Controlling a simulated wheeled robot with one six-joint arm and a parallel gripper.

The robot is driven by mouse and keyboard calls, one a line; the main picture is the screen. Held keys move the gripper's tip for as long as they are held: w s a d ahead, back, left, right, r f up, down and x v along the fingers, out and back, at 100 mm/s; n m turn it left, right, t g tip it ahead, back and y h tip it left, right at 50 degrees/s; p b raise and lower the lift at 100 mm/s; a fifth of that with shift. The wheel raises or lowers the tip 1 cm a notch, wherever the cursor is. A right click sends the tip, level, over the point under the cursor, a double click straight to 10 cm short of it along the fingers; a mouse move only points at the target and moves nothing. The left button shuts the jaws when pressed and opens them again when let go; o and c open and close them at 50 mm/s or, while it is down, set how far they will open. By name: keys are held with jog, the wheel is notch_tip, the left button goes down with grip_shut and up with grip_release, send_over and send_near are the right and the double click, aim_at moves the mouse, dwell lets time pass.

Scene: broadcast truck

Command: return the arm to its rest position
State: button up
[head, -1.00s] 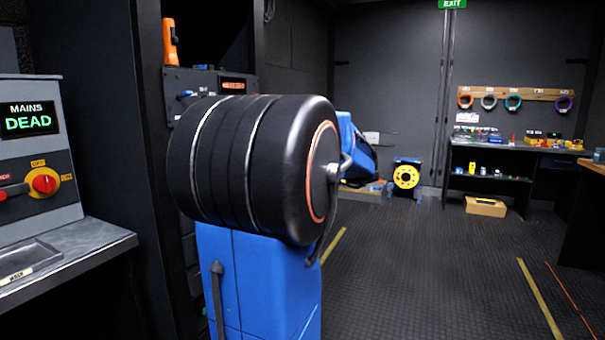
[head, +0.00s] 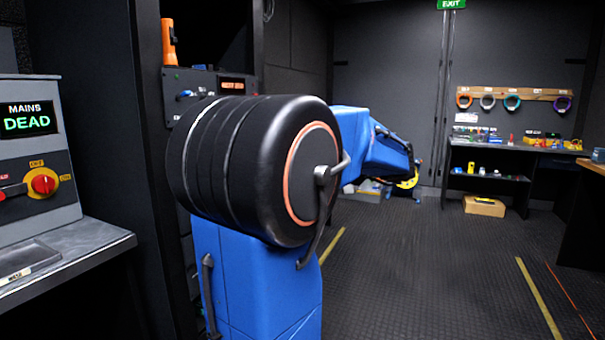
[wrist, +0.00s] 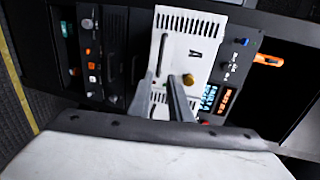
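My arm stands in the middle of the head view, with its large black joint and blue links; a blue link now reaches right behind the joint. My gripper is hidden in the head view. In the wrist view my gripper (wrist: 168,77) shows as two grey fingers that are apart, with nothing seen between them. Behind the fingers is a white slotted panel (wrist: 190,45) marked A, in an equipment rack (wrist: 110,45). The panel is wider than the finger gap, and I cannot tell how far off it is.
A mains panel (head: 32,150) reading DEAD, with a red rotary switch (head: 44,184), stands at left above a grey ledge (head: 85,250). An orange torch (head: 168,42) stands on the rack. A cardboard box (head: 485,206) lies under the back bench. The floor right of the arm is clear.

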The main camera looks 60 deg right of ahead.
jog(key=shift+a, duration=0.1)
dwell(0.3)
jog(key=w+a+f+n+g+y, duration=0.15)
jog(key=w+a+f, duration=0.25)
jog(key=a, duration=0.4)
jog(key=w+a+f+n+g+y, duration=0.1)
jog(key=w+a+f+n+g, duration=0.2)
jog(key=a, duration=0.5)
jog(key=w+a+f+n+g+y, duration=0.1)
jog(key=w+a+f+g, duration=0.3)
jog(key=a, duration=0.5)
jog(key=s+a+f+n+h, duration=0.1)
jog(key=s+a+f+n, duration=0.2)
jog(key=a+f, duration=0.2)
jog(key=s+a+f+n+g+h, duration=0.1)
jog(key=s+a+f+n+h, duration=0.1)
jog(key=a, duration=0.5)
jog(key=s+a+f+n+g+h, duration=0.1)
jog(key=s+a+f+n, duration=0.4)
jog(key=a+f+n, duration=0.1)
jog(key=shift+a+f, duration=0.5)
jog(key=shift+f, duration=0.9)
jog(key=shift+n+h, duration=0.25)
